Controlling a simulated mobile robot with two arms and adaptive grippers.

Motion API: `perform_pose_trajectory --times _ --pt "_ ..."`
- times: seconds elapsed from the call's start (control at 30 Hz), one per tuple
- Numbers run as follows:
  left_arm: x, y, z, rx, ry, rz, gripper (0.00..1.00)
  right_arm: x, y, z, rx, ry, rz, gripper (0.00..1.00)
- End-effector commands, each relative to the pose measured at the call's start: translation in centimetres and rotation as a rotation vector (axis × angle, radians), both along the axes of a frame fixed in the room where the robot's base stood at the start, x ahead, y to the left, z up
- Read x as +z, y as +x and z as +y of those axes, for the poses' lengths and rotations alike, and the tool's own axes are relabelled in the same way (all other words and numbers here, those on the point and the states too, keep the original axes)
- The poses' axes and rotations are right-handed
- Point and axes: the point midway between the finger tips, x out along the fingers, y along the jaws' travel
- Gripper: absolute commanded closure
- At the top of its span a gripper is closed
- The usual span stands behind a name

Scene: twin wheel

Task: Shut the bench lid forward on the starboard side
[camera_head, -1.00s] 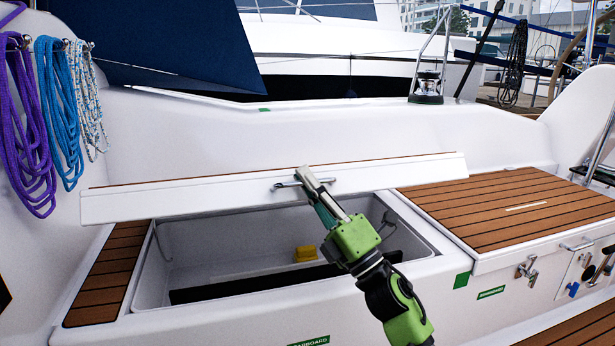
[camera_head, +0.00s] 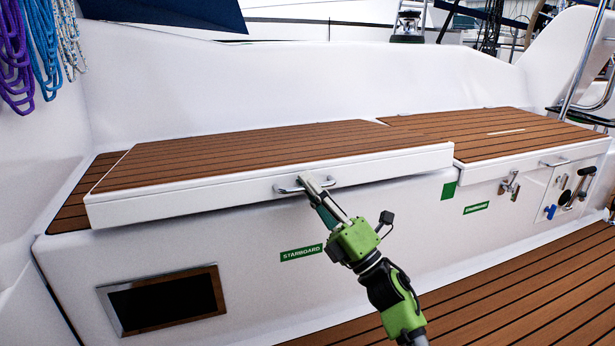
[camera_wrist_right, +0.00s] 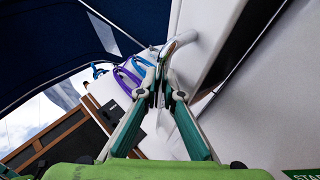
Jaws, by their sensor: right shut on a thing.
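The bench lid (camera_head: 270,158) has a teak-slatted top and a white front edge. It lies nearly flat over the bench opening, its front edge slightly raised with a dark gap beneath. The opening's inside is hidden. A metal handle (camera_head: 290,186) sits on the lid's front edge. My right gripper (camera_head: 308,182) is shut on this handle in the head view. In the right wrist view, the gripper's fingers (camera_wrist_right: 162,82) close together at the pale handle (camera_wrist_right: 180,42) beside the white lid edge. My left gripper is not in view.
A second teak-topped bench section (camera_head: 495,133) adjoins on the right, with latches and a panel on its front. A green STARBOARD label (camera_head: 301,253) and a dark framed recess (camera_head: 163,299) are on the bench front. Purple rope (camera_head: 14,60) hangs left. Teak floor (camera_head: 490,305) is clear at lower right.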

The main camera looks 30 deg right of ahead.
Motion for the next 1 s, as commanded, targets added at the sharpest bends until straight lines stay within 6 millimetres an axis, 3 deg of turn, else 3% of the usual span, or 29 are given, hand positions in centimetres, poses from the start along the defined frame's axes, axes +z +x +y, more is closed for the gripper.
perform_pose_trajectory --times 0.03,0.2,0.63,0.67,0.7,1.0 --pt "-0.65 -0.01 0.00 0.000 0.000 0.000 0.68 -0.90 -0.05 0.04 0.001 0.001 0.001 1.00" --pt "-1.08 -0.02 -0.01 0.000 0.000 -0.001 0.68 -1.62 -0.20 0.09 0.001 0.001 -0.002 1.00" --pt "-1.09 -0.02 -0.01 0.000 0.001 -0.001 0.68 -1.58 -0.31 0.12 0.002 0.000 -0.005 1.00" --pt "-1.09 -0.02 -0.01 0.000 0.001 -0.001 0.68 -1.57 -0.32 0.12 0.002 0.000 -0.005 0.88" --pt "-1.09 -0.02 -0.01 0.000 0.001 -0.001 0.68 -1.57 -0.32 0.11 0.002 0.000 -0.005 0.86" --pt "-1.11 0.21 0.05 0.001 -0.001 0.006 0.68 -1.54 -0.25 0.06 0.000 -0.001 -0.003 0.86"
